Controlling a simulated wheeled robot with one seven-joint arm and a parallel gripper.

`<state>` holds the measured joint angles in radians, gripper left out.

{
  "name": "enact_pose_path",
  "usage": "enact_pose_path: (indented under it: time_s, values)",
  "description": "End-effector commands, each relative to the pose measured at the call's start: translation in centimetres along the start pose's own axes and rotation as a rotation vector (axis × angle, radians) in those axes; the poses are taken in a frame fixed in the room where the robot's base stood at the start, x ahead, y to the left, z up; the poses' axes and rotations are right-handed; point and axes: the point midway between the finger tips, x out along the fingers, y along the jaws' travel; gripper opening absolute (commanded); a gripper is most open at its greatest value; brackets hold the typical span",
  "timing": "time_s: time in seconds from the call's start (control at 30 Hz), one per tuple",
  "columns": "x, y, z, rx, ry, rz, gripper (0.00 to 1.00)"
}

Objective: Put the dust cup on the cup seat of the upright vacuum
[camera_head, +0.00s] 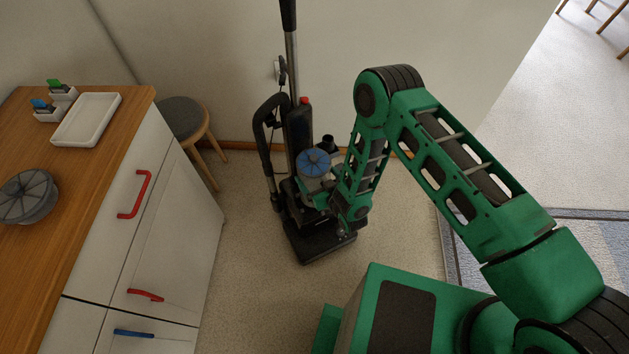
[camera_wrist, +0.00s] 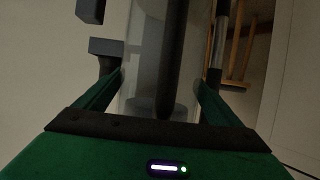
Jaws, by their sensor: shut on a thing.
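The dust cup (camera_head: 314,163) has a blue ribbed lid and a clear body. It is upright, at the front of the black upright vacuum (camera_head: 299,130), above its floor head (camera_head: 318,243). My gripper (camera_head: 322,187) reaches it from the right and is shut on it. In the wrist view the clear cup (camera_wrist: 144,75) fills the space between the two green fingers (camera_wrist: 160,95). The cup seat is hidden behind the cup and my gripper, so I cannot tell whether the cup touches it.
A wooden-topped counter (camera_head: 95,165) stands at the left, with a grey round ribbed thing (camera_head: 28,195), a white tray (camera_head: 87,119) and small holders (camera_head: 47,110). A stool (camera_head: 185,120) stands behind it. Clear floor (camera_head: 240,270) lies between counter and vacuum.

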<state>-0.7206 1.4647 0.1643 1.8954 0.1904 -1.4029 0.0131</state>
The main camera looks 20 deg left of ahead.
Motion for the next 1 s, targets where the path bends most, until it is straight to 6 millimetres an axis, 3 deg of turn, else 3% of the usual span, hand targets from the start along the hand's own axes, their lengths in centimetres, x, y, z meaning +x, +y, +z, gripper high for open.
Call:
enact_pose_path:
  time_s: [0.23,0.6,0.63,0.67,1.0]
  values:
    - [1.2,-0.1,2.9,-0.001,0.001,-0.001,0.38]
    - [1.3,-0.1,3.4,0.000,0.001,0.000,0.38]
    - [1.3,-0.1,3.5,-0.001,-0.001,0.000,0.91]
    - [1.3,-0.1,3.5,-0.001,-0.001,0.000,0.98]
    - [1.1,-0.1,3.2,0.000,-0.002,0.000,1.00]
